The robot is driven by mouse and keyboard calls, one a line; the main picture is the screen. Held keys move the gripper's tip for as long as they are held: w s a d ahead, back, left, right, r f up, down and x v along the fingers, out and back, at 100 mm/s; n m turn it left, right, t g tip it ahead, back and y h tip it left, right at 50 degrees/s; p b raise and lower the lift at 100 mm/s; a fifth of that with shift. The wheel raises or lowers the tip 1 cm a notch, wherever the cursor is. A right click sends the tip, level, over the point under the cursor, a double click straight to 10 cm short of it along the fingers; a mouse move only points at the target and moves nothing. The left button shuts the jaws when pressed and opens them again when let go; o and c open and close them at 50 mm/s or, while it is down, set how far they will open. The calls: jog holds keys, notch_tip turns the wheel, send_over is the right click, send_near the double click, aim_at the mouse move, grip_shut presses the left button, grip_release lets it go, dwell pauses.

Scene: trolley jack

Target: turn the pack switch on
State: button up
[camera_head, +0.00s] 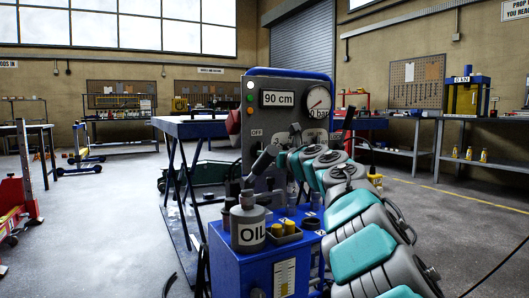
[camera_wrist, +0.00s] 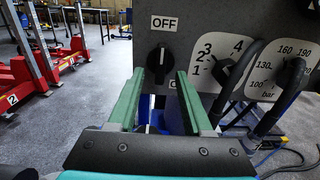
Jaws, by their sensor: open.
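The pack switch, a round black knob (camera_wrist: 159,61) with a raised grip bar, is on the grey control panel (camera_wrist: 105,30) in the wrist view. An OFF label (camera_wrist: 164,23) is above it, and the bar stands upright, towards that label. Another label below the knob is mostly hidden by my right finger. My gripper (camera_wrist: 160,74) is open, with its green fingers pointing at the panel, one tip on each side of the knob. The fingers look empty; I cannot tell whether they touch it. In the head view, my arm partly covers the panel (camera_head: 250,107).
Black levers (camera_wrist: 232,72) with numbered plates stand right of the knob. The head view shows a 90 cm display (camera_head: 277,99), a gauge (camera_head: 318,98) at 0 bar, a red button (camera_head: 233,122), and an oil can (camera_head: 248,222) on the blue cabinet (camera_head: 228,262). Open floor lies left.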

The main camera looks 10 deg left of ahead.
jog(key=shift+p+x, duration=0.95)
jog(key=shift+x, duration=1.1)
jog(key=shift+r, duration=0.1)
jog(key=shift+c, duration=0.2)
grip_shut()
